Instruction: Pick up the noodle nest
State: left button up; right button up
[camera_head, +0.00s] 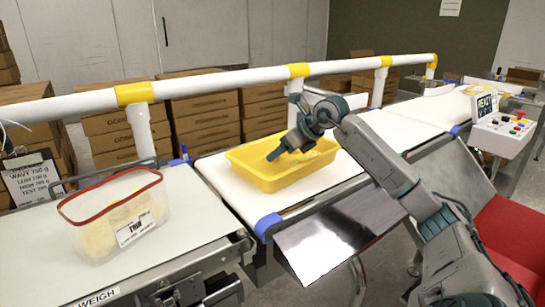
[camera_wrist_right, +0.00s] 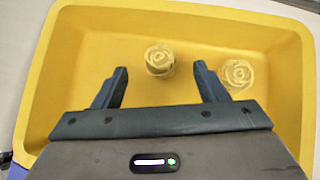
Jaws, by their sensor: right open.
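In the wrist view, two pale, coiled noodle nests lie on the floor of the yellow tray (camera_wrist_right: 75,85). One noodle nest (camera_wrist_right: 160,60) shows between and slightly beyond the fingertips of my right gripper (camera_wrist_right: 161,72). The other noodle nest (camera_wrist_right: 237,75) is just right of the right finger. My right gripper is open, with nothing between its fingers. In the head view, my right gripper (camera_head: 274,154) reaches down into the yellow tray (camera_head: 262,183) on the belt. The nests cannot be made out there. I cannot make out my left gripper.
A white rail (camera_head: 220,77) runs behind the belts. A control box (camera_head: 503,128) stands at right. Belt right of the tray (camera_head: 395,125) is partly clear.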

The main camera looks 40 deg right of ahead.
jog(key=shift+x, duration=1.3)
jog(key=c, duration=1.1)
jog(key=shift+o, duration=0.2)
